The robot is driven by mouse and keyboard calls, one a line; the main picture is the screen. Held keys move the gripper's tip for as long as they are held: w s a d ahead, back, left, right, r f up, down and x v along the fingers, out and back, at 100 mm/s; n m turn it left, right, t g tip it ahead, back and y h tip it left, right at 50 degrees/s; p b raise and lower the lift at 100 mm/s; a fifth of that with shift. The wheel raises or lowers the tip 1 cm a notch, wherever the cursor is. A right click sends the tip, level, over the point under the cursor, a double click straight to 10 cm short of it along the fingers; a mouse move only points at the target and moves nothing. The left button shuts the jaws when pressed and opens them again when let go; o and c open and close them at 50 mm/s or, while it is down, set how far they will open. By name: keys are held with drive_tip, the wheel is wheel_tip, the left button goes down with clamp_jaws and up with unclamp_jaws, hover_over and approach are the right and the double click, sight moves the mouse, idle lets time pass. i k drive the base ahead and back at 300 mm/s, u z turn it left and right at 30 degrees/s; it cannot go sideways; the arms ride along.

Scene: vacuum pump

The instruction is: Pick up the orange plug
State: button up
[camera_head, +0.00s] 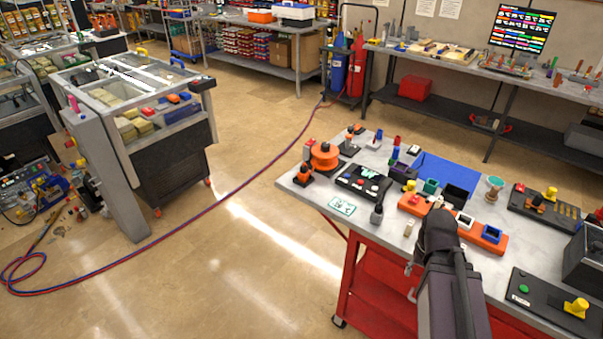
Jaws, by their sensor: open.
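On the near workbench (290,184), a small orange piece with a dark top (303,175) stands at the left corner. A larger round orange part (323,156) stands just behind it. A small dark-and-orange piece (355,130) is farther back. I cannot tell for sure which of these is the orange plug. My dark arm rises from the bottom over the bench's middle, right of these pieces and apart from them. My gripper's fingers cannot be made out.
A black box (362,184), a grey upright peg (377,215), a long orange block (482,238) and a blue mat (450,172) share the bench with several small coloured parts. A red-and-blue hose (210,207) crosses the floor. A grey cart (172,160) stands left.

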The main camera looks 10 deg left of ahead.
sight(303, 175)
drive_tip(key=i, duration=0.85)
drive_tip(key=z, duration=0.05)
